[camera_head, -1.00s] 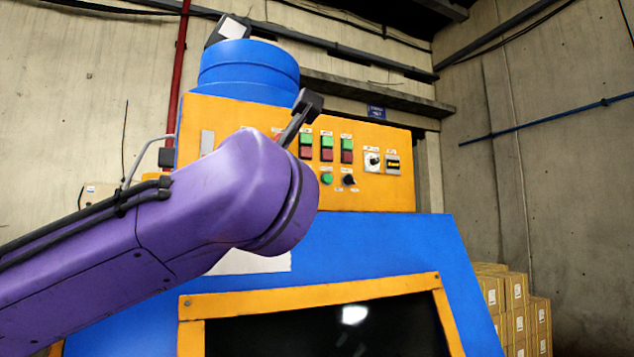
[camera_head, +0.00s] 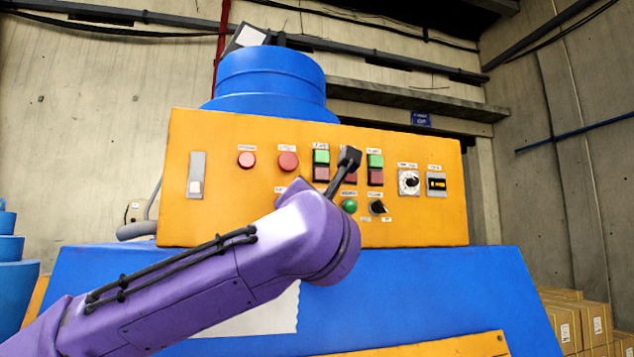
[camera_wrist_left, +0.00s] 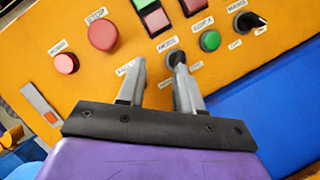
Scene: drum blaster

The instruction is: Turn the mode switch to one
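The orange control panel (camera_head: 220,220) carries two black rotary knobs whose small labels are too blurred to read surely. One knob (camera_wrist_left: 177,57), under a white label in the left wrist view, sits at the tip of my right-hand finger; my arm hides it in the head view. The other knob (camera_wrist_left: 250,21) is farther right, beside the green button, and also shows in the head view (camera_head: 377,207). My left gripper (camera_wrist_left: 159,70) is open, its two fingers apart and pointing at the panel. I cannot tell whether the finger touches the knob. My right gripper is not in view.
A red button (camera_wrist_left: 102,34), a smaller red button (camera_wrist_left: 65,63) and the green button (camera_wrist_left: 210,40) surround my fingers. Green-and-red button pairs (camera_head: 375,170) and a dial (camera_head: 409,182) are higher on the panel. The blue machine body (camera_head: 430,285) slopes below.

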